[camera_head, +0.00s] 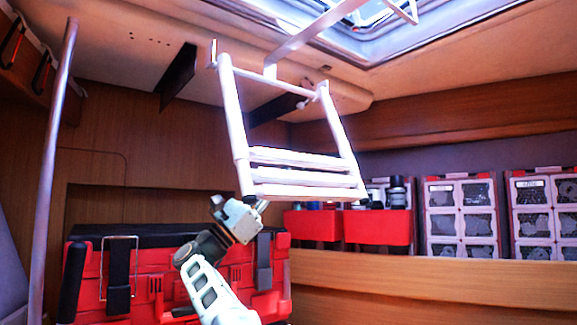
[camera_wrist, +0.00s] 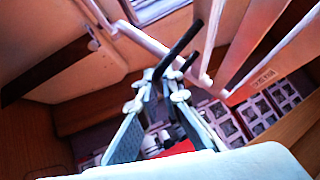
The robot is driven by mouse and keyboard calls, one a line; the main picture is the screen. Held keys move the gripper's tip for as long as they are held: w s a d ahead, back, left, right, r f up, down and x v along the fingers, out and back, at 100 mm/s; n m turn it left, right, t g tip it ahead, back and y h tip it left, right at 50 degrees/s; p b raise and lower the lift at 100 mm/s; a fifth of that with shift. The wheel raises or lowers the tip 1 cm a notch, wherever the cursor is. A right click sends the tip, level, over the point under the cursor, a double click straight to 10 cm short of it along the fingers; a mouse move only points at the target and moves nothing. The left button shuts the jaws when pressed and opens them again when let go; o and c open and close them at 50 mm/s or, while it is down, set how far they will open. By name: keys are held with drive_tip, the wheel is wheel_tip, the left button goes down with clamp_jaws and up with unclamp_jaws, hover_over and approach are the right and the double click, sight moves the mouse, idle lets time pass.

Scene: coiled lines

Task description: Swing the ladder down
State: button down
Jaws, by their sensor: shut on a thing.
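The white ladder (camera_head: 303,157) hangs tilted beneath the ceiling hatch, with its rungs gathered near its lower end. It also shows in the wrist view as pale bars (camera_wrist: 160,47). My gripper (camera_head: 260,204) is at the ladder's lower left corner, by the foot of the left rail, and is shut on the ladder. In the wrist view my gripper (camera_wrist: 165,88) has its fingers close together, with a dark bar between and beyond them. The exact contact spot is partly hidden.
The bright hatch opening (camera_head: 390,22) is above. A grey pole (camera_head: 52,160) stands at left. A red case (camera_head: 200,270) sits behind my arm. Red bins (camera_head: 378,228) and compartment boxes (camera_head: 460,215) line the right shelf (camera_head: 430,285). Dark brackets (camera_head: 178,75) hang from the ceiling.

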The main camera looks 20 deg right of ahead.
drive_tip(key=shift+w+a+f, duration=0.1)
drive_tip(key=shift+w+a, duration=0.1)
drive_tip(key=shift+w, duration=0.3)
drive_tip(key=shift+w+a+f, duration=0.1)
drive_tip(key=shift+w+a, duration=0.05)
drive_tip(key=shift+w, duration=0.35)
drive_tip(key=c, duration=2.1)
unclamp_jaws()
drive_tip(key=shift+d, duration=0.1)
drive_tip(key=v, duration=0.7)
drive_tip(key=shift+a+f, duration=0.2)
drive_tip(key=shift+a, duration=0.1)
